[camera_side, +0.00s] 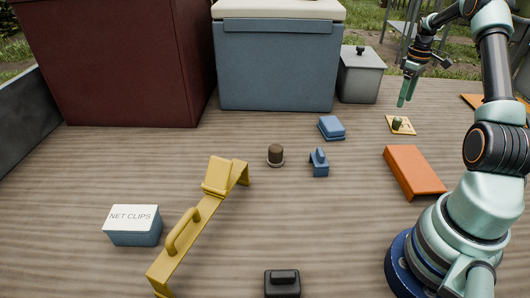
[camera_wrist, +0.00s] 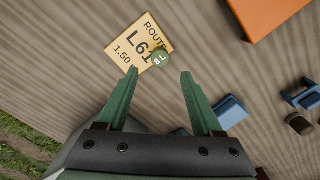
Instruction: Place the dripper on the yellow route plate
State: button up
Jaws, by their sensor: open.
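The yellow route plate (camera_side: 407,130) lies flat on the wooden table at the right. In the wrist view the plate (camera_wrist: 121,50) reads "ROUTE", "L61" and "1.50". A small dark green dripper (camera_side: 397,123) stands on the plate. In the wrist view its round top (camera_wrist: 160,59) is marked "8 L" and overlaps the plate's edge nearest my gripper. My gripper (camera_side: 404,100) is above the plate, with its green fingers pointing down. In the wrist view my gripper (camera_wrist: 159,73) is open and empty, its fingertips apart on either side of the dripper.
A blue block (camera_side: 331,128), a blue handled piece (camera_side: 319,162) and a brown-topped cylinder (camera_side: 275,155) stand to the left. A grey lidded canister (camera_side: 361,77) and blue cooler (camera_side: 275,65) stand behind.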

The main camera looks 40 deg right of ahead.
jog(key=w+a+r+t+h, duration=0.1)
jog(key=w+a+r, duration=0.3)
jog(key=a+r, duration=0.45)
jog(key=w+a+r+t, duration=0.1)
jog(key=w+a+r, duration=0.35)
jog(key=a, duration=0.75)
jog(key=s+a+t, duration=0.1)
jog(key=s+a, duration=0.2)
jog(key=a, duration=0.4)
jog(key=s+a+r+t, duration=0.1)
jog(key=s+a, duration=0.2)
jog(key=a, duration=0.5)
jog(key=s+a+t+y, duration=0.1)
jog(key=s+a, duration=0.3)
jog(key=a, duration=0.4)
jog(key=shift+r+t, duration=0.3)
jog(key=shift+r, duration=0.05)
